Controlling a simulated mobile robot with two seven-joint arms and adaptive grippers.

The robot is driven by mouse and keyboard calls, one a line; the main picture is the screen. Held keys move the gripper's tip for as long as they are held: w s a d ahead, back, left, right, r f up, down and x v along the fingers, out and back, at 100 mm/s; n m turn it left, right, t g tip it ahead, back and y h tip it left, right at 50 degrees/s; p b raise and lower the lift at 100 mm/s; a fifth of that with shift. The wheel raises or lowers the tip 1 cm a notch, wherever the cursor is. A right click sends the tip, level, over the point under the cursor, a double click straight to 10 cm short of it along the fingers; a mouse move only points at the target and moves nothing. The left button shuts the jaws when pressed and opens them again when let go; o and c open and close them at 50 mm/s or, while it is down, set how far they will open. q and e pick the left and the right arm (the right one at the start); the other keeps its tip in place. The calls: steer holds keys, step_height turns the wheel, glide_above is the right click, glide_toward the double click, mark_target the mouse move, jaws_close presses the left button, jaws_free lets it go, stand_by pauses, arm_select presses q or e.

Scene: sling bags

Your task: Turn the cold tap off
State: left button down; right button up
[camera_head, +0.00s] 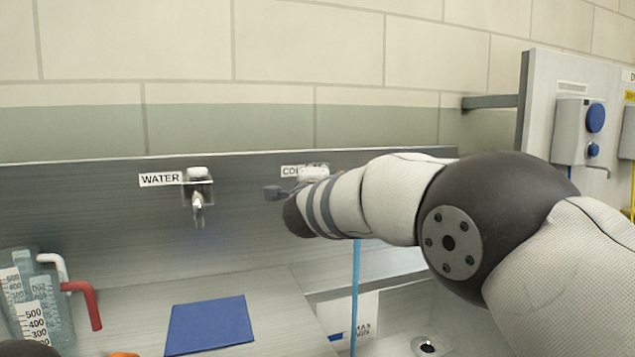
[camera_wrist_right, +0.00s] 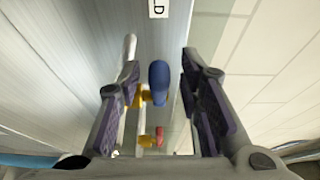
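The cold tap's blue handle (camera_wrist_right: 158,83) shows in the right wrist view, on a brass fitting. It lies between the two fingers of my right gripper (camera_wrist_right: 160,66), which is open with gaps on both sides. In the head view my right arm covers most of the tap, and its partly hidden label (camera_head: 290,171) reads "CO". A thin blue vertical stream (camera_head: 355,295) shows below the arm. My left gripper is not clearly in view.
A second tap with a red handle (camera_wrist_right: 160,139) is beyond the blue one. The WATER tap (camera_head: 197,190) is on the panel to the left. Measuring jugs (camera_head: 38,305) stand at lower left, near a blue mat (camera_head: 209,325). A drain (camera_head: 427,346) is at lower right.

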steer(key=s+a, duration=0.1)
steer(key=s, duration=1.1)
steer(key=shift+a, duration=0.4)
steer(key=shift+w, duration=0.1)
